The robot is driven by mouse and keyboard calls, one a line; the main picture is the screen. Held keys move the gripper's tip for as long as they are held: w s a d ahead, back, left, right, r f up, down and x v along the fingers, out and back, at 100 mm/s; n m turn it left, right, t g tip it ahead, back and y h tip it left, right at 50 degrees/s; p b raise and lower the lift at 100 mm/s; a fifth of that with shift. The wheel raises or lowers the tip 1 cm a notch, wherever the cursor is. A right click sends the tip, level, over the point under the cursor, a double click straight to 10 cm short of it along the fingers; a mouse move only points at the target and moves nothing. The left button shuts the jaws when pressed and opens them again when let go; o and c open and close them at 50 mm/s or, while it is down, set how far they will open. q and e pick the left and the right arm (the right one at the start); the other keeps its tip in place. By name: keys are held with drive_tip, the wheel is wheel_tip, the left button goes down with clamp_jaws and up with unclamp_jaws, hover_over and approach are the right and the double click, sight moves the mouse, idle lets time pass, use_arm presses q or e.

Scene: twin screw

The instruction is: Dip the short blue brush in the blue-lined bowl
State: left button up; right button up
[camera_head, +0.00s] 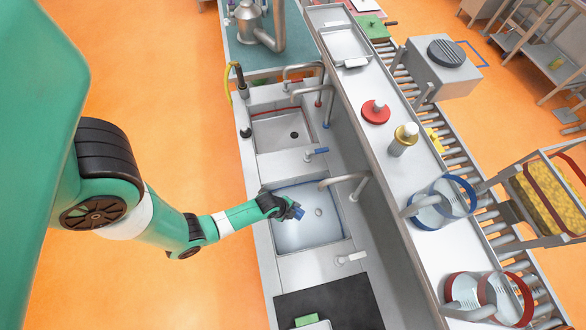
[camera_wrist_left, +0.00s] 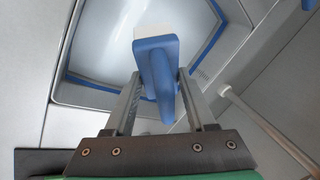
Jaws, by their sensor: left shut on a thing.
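The blue-lined bowl (camera_head: 300,238) is a rectangular sink basin in the counter, rimmed with a blue line; its pale inside also shows in the wrist view (camera_wrist_left: 100,42). My left gripper (camera_head: 290,206) is over the upper part of this basin. It is shut on the short blue brush (camera_wrist_left: 156,72), whose handle sits between the two fingers. The pale bristle end (camera_wrist_left: 152,32) points away from the gripper, toward the basin. In the head view the brush is a small blue shape at the fingertips. I cannot tell how high it is above the basin floor. My right gripper is out of view.
A red-lined basin (camera_head: 272,131) lies farther along the counter. Curved faucets (camera_head: 338,184) reach over the basins from the right. A dark mat (camera_head: 345,296) with a green item is at the near end. A shelf on the right holds blue-ringed and red-ringed clear containers.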

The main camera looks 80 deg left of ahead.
use_arm(q)
wheel_tip(320, 180, up, 2)
drive_tip(key=shift+r+p, duration=0.15)
drive_tip(key=shift+p, duration=0.75)
drive_tip(key=shift+r, duration=0.85)
